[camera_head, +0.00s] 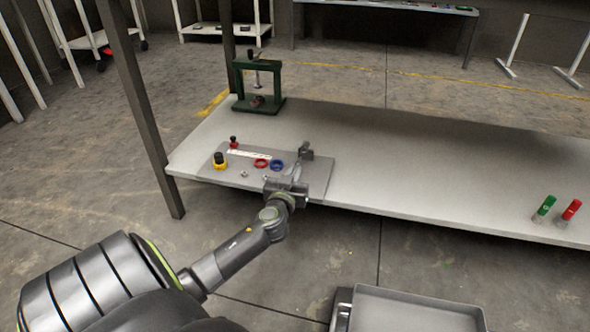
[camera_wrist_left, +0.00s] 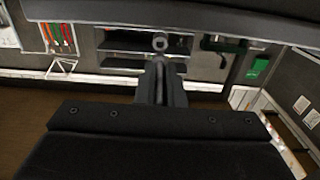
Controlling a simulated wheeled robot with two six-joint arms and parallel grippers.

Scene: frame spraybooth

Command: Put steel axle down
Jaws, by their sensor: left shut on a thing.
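My left gripper (camera_head: 292,180) is low over the front right part of a grey mat (camera_head: 318,180) on the pale workbench. In the left wrist view its fingers (camera_wrist_left: 161,78) are close together and shut on the steel axle (camera_wrist_left: 160,43). Only a round grey end of the axle shows clearly there, just beyond the fingertips. In the head view the axle is too small and too covered by the gripper to make out. I cannot tell whether it touches the mat. My right gripper is not in view.
On the mat are a yellow-and-black part (camera_head: 219,161), a red ring (camera_head: 261,163), a blue ring (camera_head: 277,165) and a dark grey fixture (camera_head: 306,152). A green press (camera_head: 258,88) stands behind. Green (camera_head: 545,206) and red (camera_head: 571,210) bottles stand right. The bench's middle is clear.

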